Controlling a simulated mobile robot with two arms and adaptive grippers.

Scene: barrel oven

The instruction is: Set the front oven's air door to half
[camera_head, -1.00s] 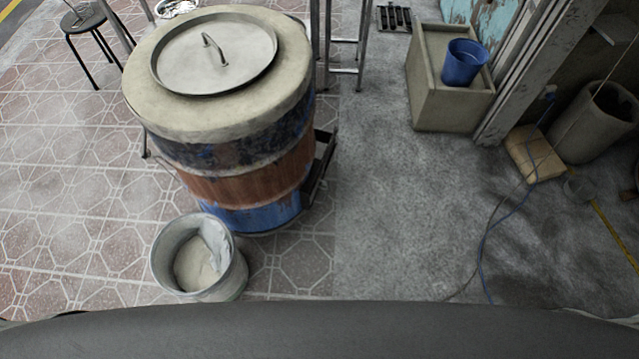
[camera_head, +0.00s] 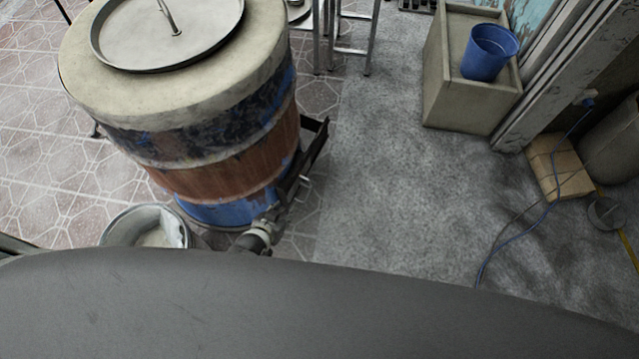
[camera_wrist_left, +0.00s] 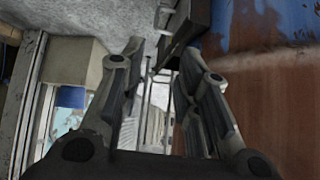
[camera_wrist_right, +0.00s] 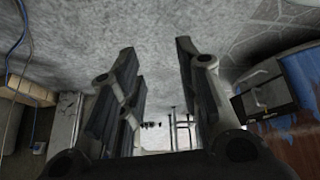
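The barrel oven (camera_head: 215,145) with its round lid (camera_head: 168,28) stands at the left in the head view. A dark metal fitting (camera_head: 312,150), which looks like the air door housing, sticks out low on its right side. The right wrist view shows it as a dark box (camera_wrist_right: 262,92) with a pale handle. My left gripper (camera_head: 285,200) is close to this fitting, its wrist partly hidden by my body. In the left wrist view its fingers (camera_wrist_left: 165,65) are apart with nothing clearly held. The door's opening is unclear.
A bucket of pale powder (camera_head: 130,226) stands against the barrel's front. A concrete block (camera_head: 455,100) with a blue bucket (camera_head: 489,52) is at the back right. A blue cord (camera_head: 522,232) crosses the right floor. Grey floor between is clear.

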